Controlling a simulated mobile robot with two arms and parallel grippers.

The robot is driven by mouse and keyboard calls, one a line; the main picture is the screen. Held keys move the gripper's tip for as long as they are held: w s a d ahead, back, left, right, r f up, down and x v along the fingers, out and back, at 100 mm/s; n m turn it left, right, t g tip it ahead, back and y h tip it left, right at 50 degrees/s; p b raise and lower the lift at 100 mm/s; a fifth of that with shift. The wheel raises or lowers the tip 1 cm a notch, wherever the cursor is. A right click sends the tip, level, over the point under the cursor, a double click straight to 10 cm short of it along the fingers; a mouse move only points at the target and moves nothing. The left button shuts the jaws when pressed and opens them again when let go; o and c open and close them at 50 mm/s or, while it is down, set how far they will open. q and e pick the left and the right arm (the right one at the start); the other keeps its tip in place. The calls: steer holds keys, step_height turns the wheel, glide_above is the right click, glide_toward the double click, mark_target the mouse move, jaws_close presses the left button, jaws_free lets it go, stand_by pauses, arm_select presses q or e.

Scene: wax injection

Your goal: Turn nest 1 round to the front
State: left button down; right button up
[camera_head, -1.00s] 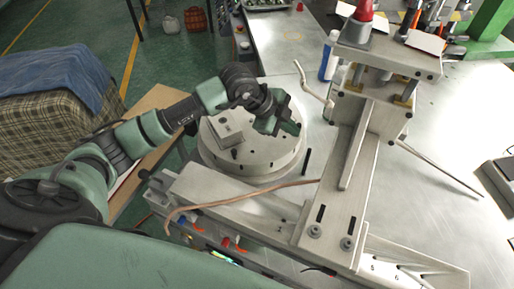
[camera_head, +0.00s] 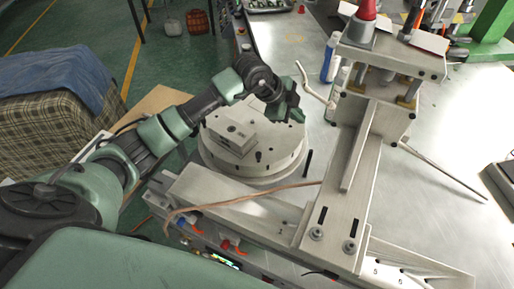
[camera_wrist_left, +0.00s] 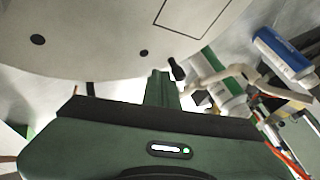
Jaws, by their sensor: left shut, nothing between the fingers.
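The round grey turntable (camera_head: 272,168) stands at the left end of the metal bench. One block-shaped nest (camera_head: 232,134) with a hole in its top sits on the turntable's near left part; I cannot read a number on it. My left gripper (camera_head: 294,116) is shut and empty over the far right part of the turntable. I cannot tell from the head view whether it touches the rim. In the left wrist view, the shut fingers (camera_wrist_left: 161,90) point up toward the turntable's pale round face (camera_wrist_left: 90,45). My right gripper is not in view.
The press frame (camera_head: 360,165) stands right of the turntable, with a bent lever (camera_head: 312,88) close to my left gripper. A copper-coloured tube (camera_head: 245,193) crosses the near beam. A blue-and-white bottle (camera_head: 331,58) stands behind. The bench at right is mostly clear.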

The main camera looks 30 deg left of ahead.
arm_select(q)
steer(key=shift+w+a, duration=0.2)
steer(key=shift+w, duration=0.15)
stand_by(0.6)
